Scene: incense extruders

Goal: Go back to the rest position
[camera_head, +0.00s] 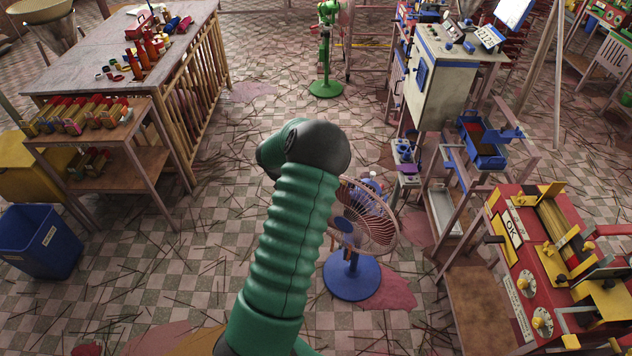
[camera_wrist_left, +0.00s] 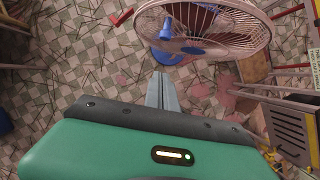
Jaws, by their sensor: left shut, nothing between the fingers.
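My left gripper (camera_wrist_left: 162,78) shows in the left wrist view as two narrow grey fingers lying together, shut and empty. They point out over the tiled floor. A fan (camera_wrist_left: 205,28) with a pinkish wire cage and a blue hub appears just beyond the fingertips, and I see no contact. In the head view my green ribbed arm rises from the bottom middle, and no gripper shows there. The same fan (camera_head: 365,222) stands right of that arm, partly behind it, on a round blue base. My right gripper is in neither view.
A red and yellow machine (camera_head: 560,262) stands at the right, with a grey cabinet (camera_head: 437,80) behind it. A wooden table (camera_head: 95,70), a low shelf (camera_head: 110,145) and a blue bin (camera_head: 42,242) stand at the left. Thin sticks litter the open tiled floor between.

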